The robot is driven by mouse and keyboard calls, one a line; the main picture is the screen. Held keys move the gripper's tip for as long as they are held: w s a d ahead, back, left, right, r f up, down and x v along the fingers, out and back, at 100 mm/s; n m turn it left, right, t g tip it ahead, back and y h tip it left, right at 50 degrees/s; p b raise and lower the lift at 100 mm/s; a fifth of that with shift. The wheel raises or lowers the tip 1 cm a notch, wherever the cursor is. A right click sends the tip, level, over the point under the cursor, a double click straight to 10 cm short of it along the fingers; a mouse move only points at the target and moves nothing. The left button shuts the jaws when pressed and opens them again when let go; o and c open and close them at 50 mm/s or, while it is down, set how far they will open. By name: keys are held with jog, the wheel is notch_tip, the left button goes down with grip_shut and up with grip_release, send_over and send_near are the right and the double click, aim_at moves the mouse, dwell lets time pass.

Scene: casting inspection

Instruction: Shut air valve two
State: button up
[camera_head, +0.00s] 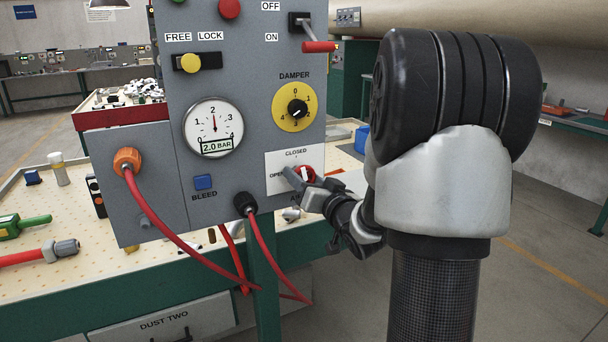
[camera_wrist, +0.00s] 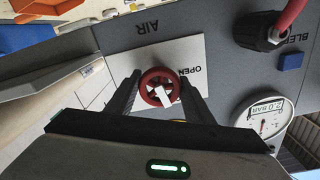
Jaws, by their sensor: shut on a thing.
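The air valve is a red round knob (camera_head: 306,174) on a white plate (camera_head: 283,161) at the lower right of the grey panel. CLOSED is printed above it and OPEN to its left; AIR below is partly hidden. My gripper (camera_head: 302,178) is at the knob and covers part of it. In the wrist view, the knob (camera_wrist: 160,88) sits between my two dark fingers, one on each side, and my gripper (camera_wrist: 160,84) is shut on it. A white bar on its face runs toward the bottom of that view. No valve number is readable.
A pressure gauge (camera_head: 213,126) reads 2.0 BAR. The blue BLEED button (camera_head: 204,182), yellow DAMPER dial (camera_head: 295,107) and lever switch (camera_head: 318,46) are nearby. A red hose (camera_head: 262,245) hangs from a black fitting just left of the valve. A pegboard bench (camera_head: 100,262) stands behind.

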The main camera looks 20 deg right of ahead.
jog(key=shift+r+m+p, duration=0.2)
jog(key=shift+m+p, duration=0.2)
jog(key=shift+m, duration=0.8)
jog(key=shift+w, duration=0.1)
jog(key=o, duration=1)
jog(key=shift+o, duration=0.2)
jog(key=shift+f, duration=0.1)
